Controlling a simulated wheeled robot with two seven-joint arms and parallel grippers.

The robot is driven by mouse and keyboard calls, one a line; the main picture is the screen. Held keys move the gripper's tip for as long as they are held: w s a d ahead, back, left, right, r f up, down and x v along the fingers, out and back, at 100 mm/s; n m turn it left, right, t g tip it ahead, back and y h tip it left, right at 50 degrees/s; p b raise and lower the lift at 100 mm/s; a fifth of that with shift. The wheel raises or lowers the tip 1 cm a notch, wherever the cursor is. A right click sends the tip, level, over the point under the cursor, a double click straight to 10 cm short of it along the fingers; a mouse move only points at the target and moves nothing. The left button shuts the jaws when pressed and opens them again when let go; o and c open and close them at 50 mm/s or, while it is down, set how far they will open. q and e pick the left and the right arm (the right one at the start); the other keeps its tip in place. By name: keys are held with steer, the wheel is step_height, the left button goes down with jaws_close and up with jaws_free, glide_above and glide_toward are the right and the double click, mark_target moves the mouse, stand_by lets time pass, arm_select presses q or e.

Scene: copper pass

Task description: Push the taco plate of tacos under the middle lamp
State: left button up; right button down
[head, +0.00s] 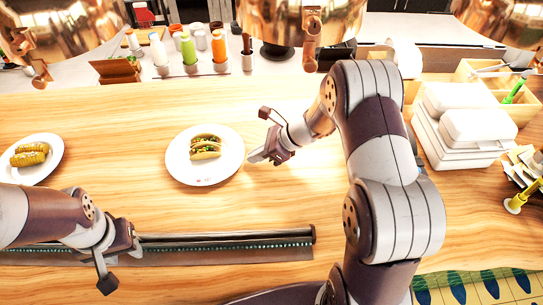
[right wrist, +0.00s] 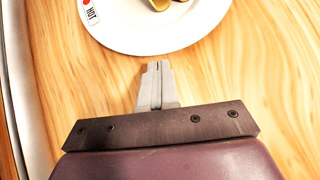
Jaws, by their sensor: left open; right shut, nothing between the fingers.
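The white taco plate (head: 181,170) lies on the wooden counter left of the middle, with tacos (head: 206,147) on it. My right gripper (head: 262,155) is shut and empty, just right of the plate. The middle copper lamp (head: 290,14) hangs at the top, behind and right of the plate. My left gripper (head: 118,262) is open and empty at the lower left.
A plate of corn (head: 52,142) lies at the far left. A long dark rail (head: 230,245) runs along the near side. White boxes (head: 462,130) and a wooden organizer (head: 480,70) stand at the right. Bottles (head: 188,50) stand behind the counter. Counter behind the plate is clear.

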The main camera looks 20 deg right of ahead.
steer(key=shift+w+a+f, duration=0.1)
steer(key=shift+w+a, duration=0.3)
steer(key=shift+s, duration=0.1)
